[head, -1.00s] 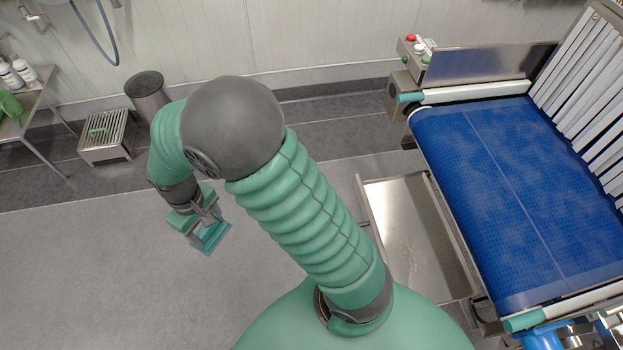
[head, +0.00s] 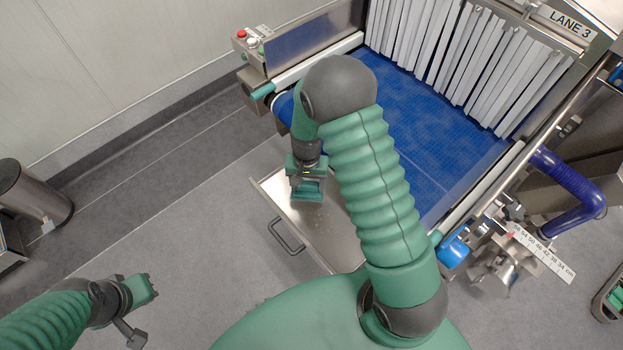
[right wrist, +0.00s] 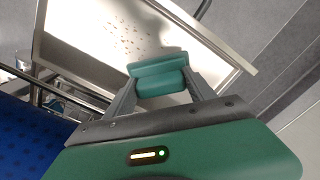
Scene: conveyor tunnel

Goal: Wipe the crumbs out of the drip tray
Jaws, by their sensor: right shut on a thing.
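The drip tray (head: 318,225) is a shallow steel drawer with a front handle, pulled out beside the blue conveyor. My right gripper (head: 307,186) is over the tray, shut on a teal block-like wiper (head: 308,194). In the right wrist view, the wiper (right wrist: 160,74) sits between the fingertips, over the tray (right wrist: 75,65); whether it touches the floor of the tray I cannot tell. Brownish crumbs (right wrist: 124,38) lie scattered on the tray floor beyond the wiper. My left gripper (head: 148,288) is at lower left over bare floor; its jaws are too unclear to read.
The blue belt (head: 400,170) with white strip curtains (head: 470,60) stands right of the tray. A control box with buttons (head: 248,42) is at its far corner. A steel bin (head: 35,192) stands at far left. The grey floor between is clear.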

